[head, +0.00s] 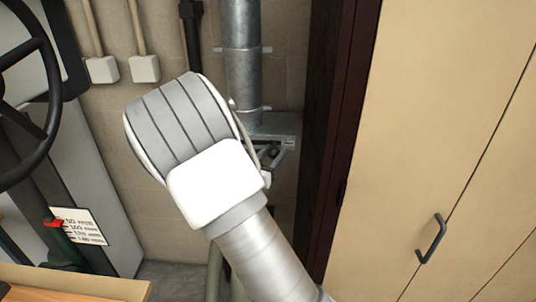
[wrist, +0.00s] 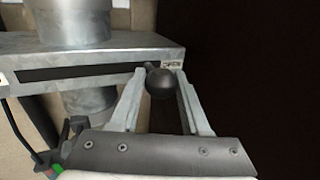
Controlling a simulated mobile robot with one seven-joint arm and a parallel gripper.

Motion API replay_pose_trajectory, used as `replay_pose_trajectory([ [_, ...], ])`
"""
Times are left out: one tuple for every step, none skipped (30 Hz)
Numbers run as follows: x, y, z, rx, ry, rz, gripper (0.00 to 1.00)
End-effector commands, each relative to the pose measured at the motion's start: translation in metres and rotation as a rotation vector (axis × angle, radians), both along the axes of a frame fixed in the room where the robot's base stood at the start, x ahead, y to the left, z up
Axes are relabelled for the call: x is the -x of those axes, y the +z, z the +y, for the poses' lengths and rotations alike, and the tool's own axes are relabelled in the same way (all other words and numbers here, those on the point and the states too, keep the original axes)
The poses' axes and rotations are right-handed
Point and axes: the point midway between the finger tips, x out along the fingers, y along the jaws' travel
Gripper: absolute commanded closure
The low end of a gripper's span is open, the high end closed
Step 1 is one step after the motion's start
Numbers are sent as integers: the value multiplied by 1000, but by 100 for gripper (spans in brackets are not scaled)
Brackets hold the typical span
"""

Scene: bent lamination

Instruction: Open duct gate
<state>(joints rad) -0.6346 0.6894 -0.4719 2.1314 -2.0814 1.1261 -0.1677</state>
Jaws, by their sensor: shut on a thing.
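The duct gate (wrist: 115,57) is a flat grey metal box with a long dark slot across its front, set on a round metal duct (wrist: 75,22). A dark ball knob (wrist: 160,83) sticks out at the right end of the slot, beside a small label (wrist: 171,64) that seems to read OPEN. My gripper (wrist: 158,80) is shut on the knob, one finger on each side of it. In the head view the gate (head: 270,125) shows beyond my arm, and my gripper (head: 276,158) is partly hidden by my wrist; the knob is hidden there.
A dark upright post (head: 340,130) and a tan cabinet (head: 430,130) with a dark handle stand close on the right. A black handwheel machine (head: 50,110) stands at the left. A dark cable (wrist: 20,130) hangs at the gate's left.

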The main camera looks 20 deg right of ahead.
Motion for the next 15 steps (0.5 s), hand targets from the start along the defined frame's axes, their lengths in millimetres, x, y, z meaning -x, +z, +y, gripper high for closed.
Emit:
replay_pose_trajectory([
  [0, 1, -2, -1, -5, -2, 100],
  [0, 1, -2, -1, -5, -2, 100],
  [0, 1, -2, -1, -5, -2, 100],
  [0, 1, -2, -1, -5, -2, 100],
  [0, 1, -2, -1, -5, -2, 48],
  [0, 1, -1, -1, -4, -2, 41],
  [0, 1, -1, -1, -4, -2, 36],
  [0, 1, -1, -2, -4, -1, 30],
  [0, 1, -1, -1, -3, -1, 24],
  [0, 0, -1, -1, -3, -1, 24],
  [0, 0, -1, -1, -3, -1, 24],
  [0, 0, 0, -1, -2, -1, 24],
  [0, 0, 0, -1, -2, -1, 24],
  [0, 0, 0, -1, -2, -1, 24],
  [0, 0, 0, -1, -1, -1, 24],
])
